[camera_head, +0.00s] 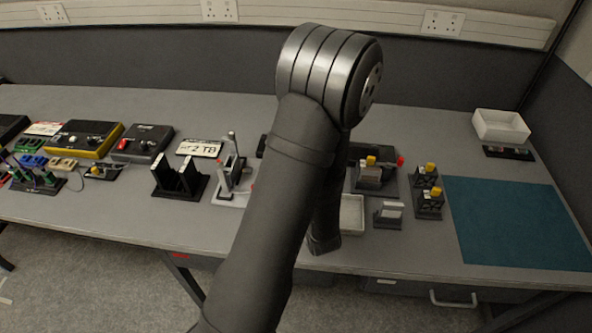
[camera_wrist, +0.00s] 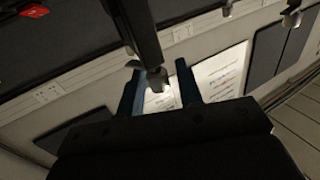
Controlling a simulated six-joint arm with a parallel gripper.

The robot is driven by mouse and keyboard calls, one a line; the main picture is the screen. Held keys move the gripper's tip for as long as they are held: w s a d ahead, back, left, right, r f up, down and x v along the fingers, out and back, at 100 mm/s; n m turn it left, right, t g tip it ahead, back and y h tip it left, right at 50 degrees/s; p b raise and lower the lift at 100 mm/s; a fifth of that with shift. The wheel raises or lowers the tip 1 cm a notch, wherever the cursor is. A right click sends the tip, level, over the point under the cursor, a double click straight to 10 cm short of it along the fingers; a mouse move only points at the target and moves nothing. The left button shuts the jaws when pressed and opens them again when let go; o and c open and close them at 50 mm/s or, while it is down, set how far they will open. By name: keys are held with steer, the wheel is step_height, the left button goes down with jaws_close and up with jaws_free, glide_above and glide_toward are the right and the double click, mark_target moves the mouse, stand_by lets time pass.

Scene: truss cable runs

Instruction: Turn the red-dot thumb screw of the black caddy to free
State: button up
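I cannot pick out the black caddy or its red-dot thumb screw for certain. A dark fixture (camera_head: 369,176) with a yellow block and a red knob (camera_head: 400,161) stands right of my arm in the head view. A black holder with upright plates (camera_head: 180,180) stands left of my arm. In the wrist view my gripper (camera_wrist: 160,88) is open, its two dark fingers apart, pointing toward wall papers. A dark bar (camera_wrist: 135,30) reaches down near the fingers; I cannot tell whether it touches them. My gripper is hidden in the head view.
My arm covers the middle of the table. Left are a yellow-edged box (camera_head: 83,138), a dark box with a red button (camera_head: 143,143) and a "2 TB" label (camera_head: 199,148). Right are small stands with yellow tops (camera_head: 429,203), a white tray (camera_head: 501,126) and a clear teal mat (camera_head: 515,222).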

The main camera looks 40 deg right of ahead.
jaws_close()
steer(key=shift+m+h, duration=0.4)
steer(key=shift+h, duration=0.2)
steer(key=m+g+h, duration=0.3)
steer(key=h, duration=0.1)
steer(key=shift+w+a, duration=0.1)
steer(key=shift+a, duration=0.05)
steer(key=m+g+h, duration=0.3)
steer(key=g, duration=0.1)
steer(key=shift+m+g+h, duration=0.3)
steer(key=shift+m+h, duration=0.1)
steer(key=m+g+h, duration=0.1)
steer(key=m+g, duration=0.2)
steer(key=g, duration=0.1)
steer(key=m+g+h, duration=0.1)
steer(key=m+g, duration=0.2)
steer(key=g, duration=0.1)
steer(key=shift+g+h, duration=0.3)
steer(key=shift+g, duration=0.5)
